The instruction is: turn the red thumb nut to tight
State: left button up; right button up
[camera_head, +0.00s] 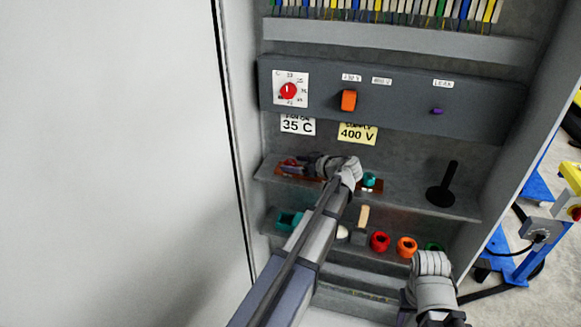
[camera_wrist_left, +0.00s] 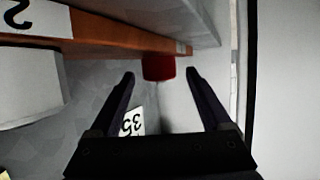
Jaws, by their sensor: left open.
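The red thumb nut (camera_wrist_left: 158,67) shows in the left wrist view at the edge of an orange-brown board (camera_wrist_left: 120,35). My left gripper (camera_wrist_left: 160,76) is open, one finger on each side of the nut in that view, with visible gaps. I cannot tell how deep the nut lies between the fingertips. In the head view my left gripper (camera_head: 291,167) points left along the shelf and largely hides the nut. A teal nut (camera_head: 369,180) sits at the board's other end.
A black upright handle (camera_head: 446,185) stands on the shelf (camera_head: 405,200) to the right. Below are red (camera_head: 380,242), orange (camera_head: 406,247) and green (camera_head: 433,248) rings. The control panel (camera_head: 400,100) is above. A white cabinet side (camera_head: 120,150) bounds the left.

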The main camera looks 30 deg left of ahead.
pick_arm(q)
jog(key=shift+x, duration=1.1)
jog(key=shift+c, duration=0.4)
grip_shut()
